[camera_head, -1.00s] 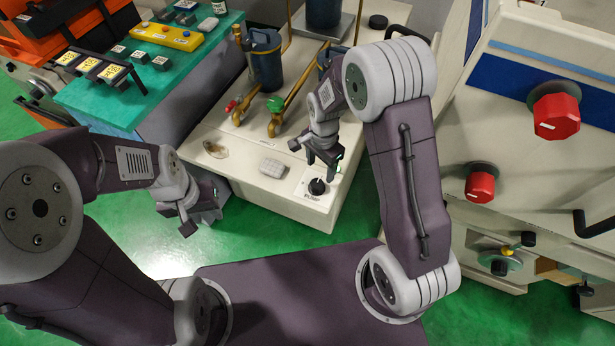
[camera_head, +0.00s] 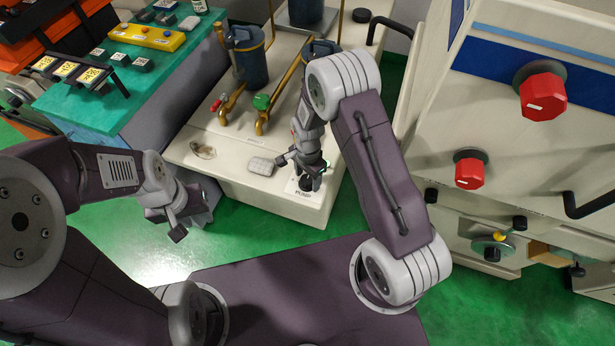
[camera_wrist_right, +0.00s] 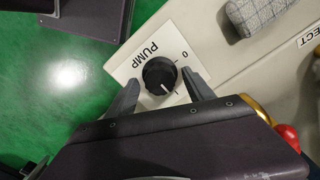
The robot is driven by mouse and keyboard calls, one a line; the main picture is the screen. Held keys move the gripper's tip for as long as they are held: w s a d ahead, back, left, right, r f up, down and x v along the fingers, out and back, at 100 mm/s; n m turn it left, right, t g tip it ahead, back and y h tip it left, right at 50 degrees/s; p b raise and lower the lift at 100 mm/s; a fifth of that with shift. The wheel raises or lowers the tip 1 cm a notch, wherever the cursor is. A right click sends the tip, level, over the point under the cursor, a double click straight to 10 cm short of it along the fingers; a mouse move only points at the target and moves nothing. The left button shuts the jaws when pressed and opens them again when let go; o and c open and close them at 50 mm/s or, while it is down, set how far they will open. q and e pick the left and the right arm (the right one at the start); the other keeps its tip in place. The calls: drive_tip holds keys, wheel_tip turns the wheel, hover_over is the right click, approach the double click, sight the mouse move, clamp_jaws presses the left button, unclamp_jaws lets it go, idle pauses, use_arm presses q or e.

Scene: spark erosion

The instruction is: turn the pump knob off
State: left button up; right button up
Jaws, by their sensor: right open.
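The black pump knob (camera_wrist_right: 159,75) sits on a white plate (camera_wrist_right: 132,66) lettered PUMP, with a 0 mark and a second line mark. Its white pointer line is turned away from the 0, toward the line mark. My right gripper (camera_wrist_right: 160,79) is open, with one finger on each side of the knob; a gap seems to show on both sides. In the head view my right gripper (camera_head: 309,172) is right over the knob (camera_head: 305,184) and partly hides it. My left gripper (camera_head: 186,222) hangs over the floor to the left, away from the knob; its jaw opening is unclear.
Brass pipes with a green valve handle (camera_head: 262,102) and a red one (camera_head: 216,105) stand behind. A cream machine with red knobs (camera_head: 469,172) stands at the right.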

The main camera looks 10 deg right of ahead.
clamp_jaws()
drive_tip(key=shift+n, duration=0.3)
drive_tip(key=n+p, duration=0.1)
drive_tip(key=n, duration=0.2)
drive_tip(key=shift+r+n, duration=0.1)
drive_tip(key=shift+n, duration=0.3)
drive_tip(key=n+p, duration=0.1)
drive_tip(key=n, duration=0.3)
drive_tip(key=shift+n, duration=0.3)
drive_tip(key=n+p, duration=0.1)
drive_tip(key=n, duration=0.3)
drive_tip(key=shift+w, duration=0.1)
drive_tip(key=n, duration=0.4)
drive_tip(key=shift+a+n, duration=0.1)
drive_tip(key=shift+n, duration=0.5)
